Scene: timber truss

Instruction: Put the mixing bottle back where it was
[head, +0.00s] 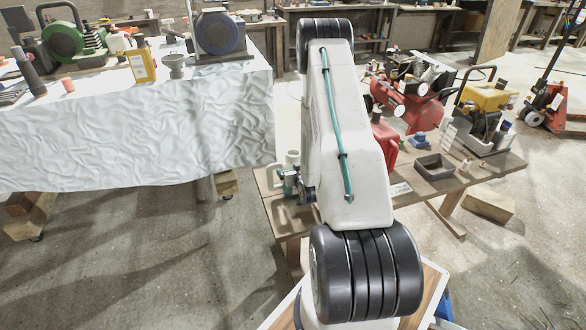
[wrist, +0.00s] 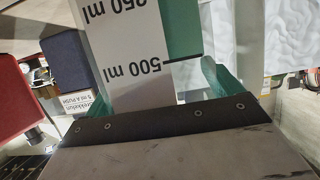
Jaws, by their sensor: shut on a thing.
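The mixing bottle (head: 292,158) is pale with a green tint and shows just left of my arm in the head view, over the near left end of the low wooden table. In the wrist view the bottle (wrist: 125,55) fills the upper middle, with 250 ml and 500 ml marks that read upside down. My gripper (head: 289,181) is shut on it; a teal fingertip (wrist: 218,78) lies along its right side in the wrist view. My arm hides part of the gripper in the head view. I cannot tell whether the bottle's base touches the table.
The low table (head: 512,162) also bears a red canister (head: 386,142), a dark open tray (head: 434,166) and a grey tote (head: 486,137). A red compressor (head: 408,105) stands behind. At left is a white-clothed table (head: 140,135) with bottles and tools. Floor between is clear.

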